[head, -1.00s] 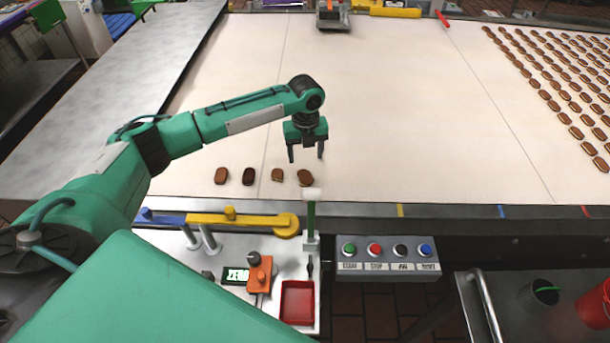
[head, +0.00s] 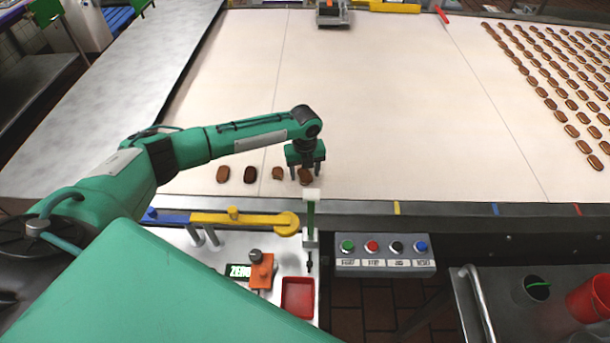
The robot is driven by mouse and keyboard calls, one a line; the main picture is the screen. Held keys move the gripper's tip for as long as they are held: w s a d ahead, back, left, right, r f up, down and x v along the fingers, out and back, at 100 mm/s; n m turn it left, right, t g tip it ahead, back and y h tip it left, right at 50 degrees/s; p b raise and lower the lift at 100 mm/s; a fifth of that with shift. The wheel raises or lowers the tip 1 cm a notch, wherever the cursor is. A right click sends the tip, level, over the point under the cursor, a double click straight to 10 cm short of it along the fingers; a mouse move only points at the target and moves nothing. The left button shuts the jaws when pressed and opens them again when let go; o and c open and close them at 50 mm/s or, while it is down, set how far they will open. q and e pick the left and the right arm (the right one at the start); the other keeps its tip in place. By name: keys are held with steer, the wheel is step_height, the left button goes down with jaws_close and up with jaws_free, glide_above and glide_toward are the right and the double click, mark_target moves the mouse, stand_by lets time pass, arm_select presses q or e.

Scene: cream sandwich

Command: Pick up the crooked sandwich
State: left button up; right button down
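Several brown sandwiches lie in a short row near the front edge of the pale belt. From left they are the first sandwich (head: 223,174), the second (head: 250,175), the third (head: 278,173) and the rightmost sandwich (head: 305,177). The third looks smaller and less regular in outline; which one is crooked is hard to tell. My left gripper (head: 306,178) points down with its fingers apart, one on each side of the rightmost sandwich. I cannot tell whether the fingers touch it. My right gripper is not in view.
Many sandwiches (head: 556,86) lie in rows at the right of the belt (head: 400,110). At the front are a button box (head: 385,255), a green post with a white top (head: 311,215), a yellow bar (head: 240,218) and a red tray (head: 298,297). The middle belt is clear.

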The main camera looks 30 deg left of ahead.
arm_select(q)
steer(key=c, duration=0.8)
steer(key=shift+r, duration=0.1)
